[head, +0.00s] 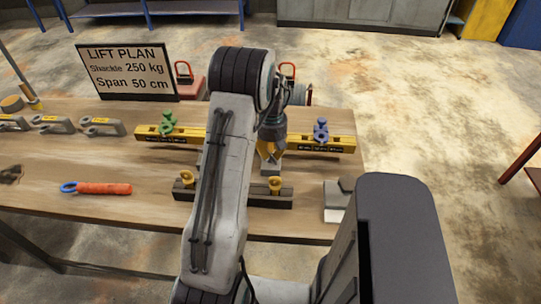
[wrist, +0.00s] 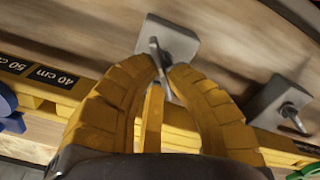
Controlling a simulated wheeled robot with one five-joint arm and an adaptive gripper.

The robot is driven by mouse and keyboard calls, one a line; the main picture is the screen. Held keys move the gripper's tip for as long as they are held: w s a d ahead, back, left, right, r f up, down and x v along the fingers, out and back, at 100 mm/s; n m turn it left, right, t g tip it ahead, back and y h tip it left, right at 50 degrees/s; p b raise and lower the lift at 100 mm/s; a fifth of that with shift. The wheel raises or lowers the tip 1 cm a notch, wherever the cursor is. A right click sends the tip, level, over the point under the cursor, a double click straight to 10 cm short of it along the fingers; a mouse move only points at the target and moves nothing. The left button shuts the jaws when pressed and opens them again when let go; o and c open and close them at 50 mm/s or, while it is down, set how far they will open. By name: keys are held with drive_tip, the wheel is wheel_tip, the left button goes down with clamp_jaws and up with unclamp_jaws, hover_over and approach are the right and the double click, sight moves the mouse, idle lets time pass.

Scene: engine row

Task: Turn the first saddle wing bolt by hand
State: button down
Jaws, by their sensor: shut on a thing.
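In the head view my gripper (head: 270,160) points down at the beam (head: 332,144).
A green shackle (head: 167,124) and a blue shackle (head: 321,131) stand on the beam. Nearer is a dark bar (head: 258,200) with yellow wing screws. An orange-handled tool (head: 104,188), grey clamps (head: 55,124) and a lift plan sign (head: 126,72) are left. The front left bench is mostly clear.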

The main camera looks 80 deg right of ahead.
drive_tip(key=m+b, duration=0.1)
drive_tip(key=m, duration=0.2)
drive_tip(key=shift+s+m, duration=0.1)
drive_tip(key=shift+m, duration=0.3)
drive_tip(key=m+b, duration=0.1)
drive_tip(key=m, duration=0.2)
drive_tip(key=shift+s, duration=0.15)
drive_tip(key=m, duration=0.3)
drive_tip(key=m+b, duration=0.1)
drive_tip(key=m, duration=0.3)
drive_tip(key=shift+s+a, duration=0.15)
drive_tip(key=m, duration=0.6)
drive_tip(key=shift+a+r+b, duration=0.1)
drive_tip(key=shift+a+b, duration=0.05)
drive_tip(key=shift+b, duration=0.25)
drive_tip(key=m, duration=0.5)
drive_tip(key=shift+a, duration=0.1)
drive_tip(key=shift+r+m, duration=0.1)
drive_tip(key=shift+m, duration=0.3)
drive_tip(key=c, duration=1.3)
unclamp_jaws()
drive_tip(key=shift+a, duration=0.15)
drive_tip(key=shift+o, duration=0.2)
wheel_tip(320, 180, up, 12)
